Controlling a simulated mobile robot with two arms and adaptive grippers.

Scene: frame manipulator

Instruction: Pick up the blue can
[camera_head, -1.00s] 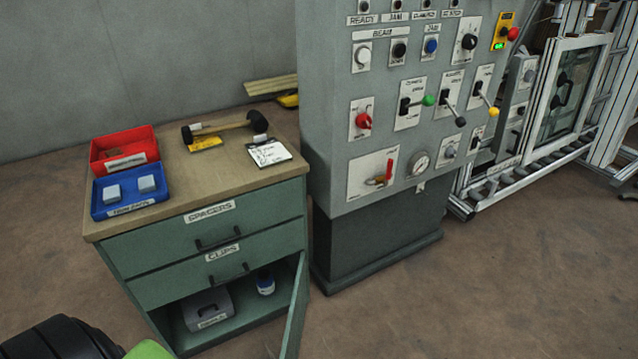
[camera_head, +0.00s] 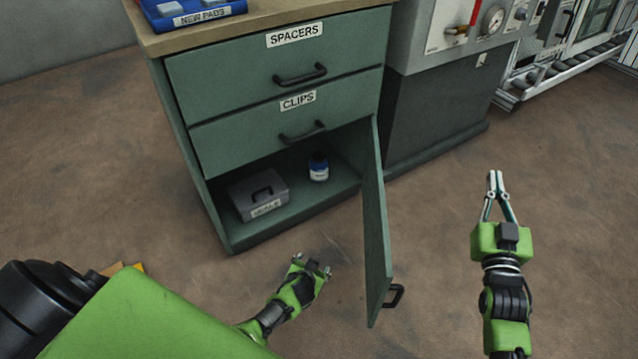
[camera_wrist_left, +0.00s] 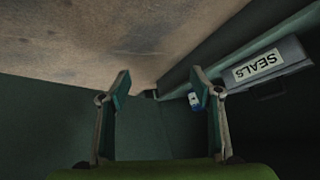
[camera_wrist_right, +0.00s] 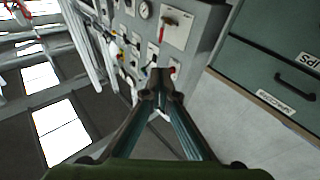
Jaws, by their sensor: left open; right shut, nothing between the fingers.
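The blue can (camera_head: 319,167), with a dark top and a white label, stands upright inside the open lower compartment of the green cabinet (camera_head: 225,160). In the left wrist view the can (camera_wrist_left: 194,101) shows small, partly hidden behind a finger. My left gripper (camera_head: 313,264) is open and empty in front of the compartment, nearer than the can and apart from it. Its fingers (camera_wrist_left: 158,85) are spread in the left wrist view. My right gripper (camera_head: 494,180) is shut and empty, right of the open door; its closed tips (camera_wrist_right: 160,78) show in the right wrist view.
A grey box labelled SEALS (camera_head: 258,194) sits left of the can. The cabinet door (camera_head: 374,225) stands open, between my two grippers. Drawers (camera_head: 280,62) are above the compartment. The control panel's dark base (camera_head: 430,110) is to the right.

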